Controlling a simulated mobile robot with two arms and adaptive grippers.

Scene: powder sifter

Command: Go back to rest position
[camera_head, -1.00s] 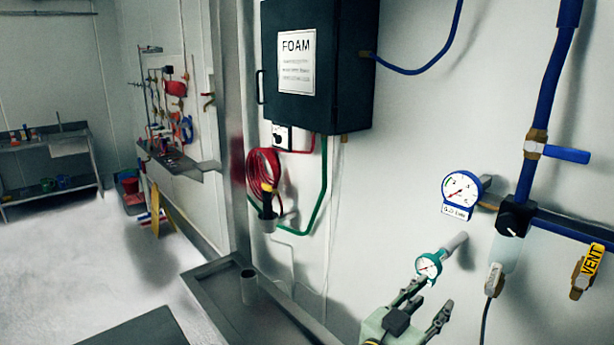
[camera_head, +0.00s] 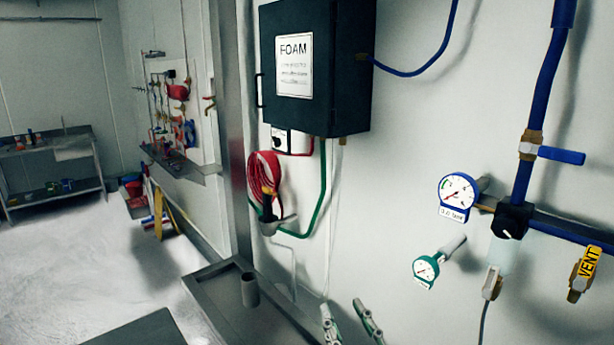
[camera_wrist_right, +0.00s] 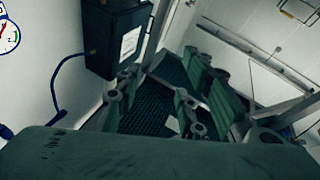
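My right gripper (camera_head: 349,318) shows at the bottom edge of the head view, with two separated fingertips in front of the white wall. It is open and nothing shows between the fingers. In the right wrist view its green-padded fingers stand apart over a dark grid-like floor area. It is to the left of and below the small green gauge (camera_head: 426,269), apart from it. My left gripper is in neither view.
A blue gauge (camera_head: 457,196), blue pipes (camera_head: 541,115) and a yellow VENT tag (camera_head: 590,262) are on the right wall. The black FOAM cabinet (camera_head: 345,75) and red hose coil (camera_head: 262,180) hang further left. A grey metal basin (camera_head: 205,290) stands below.

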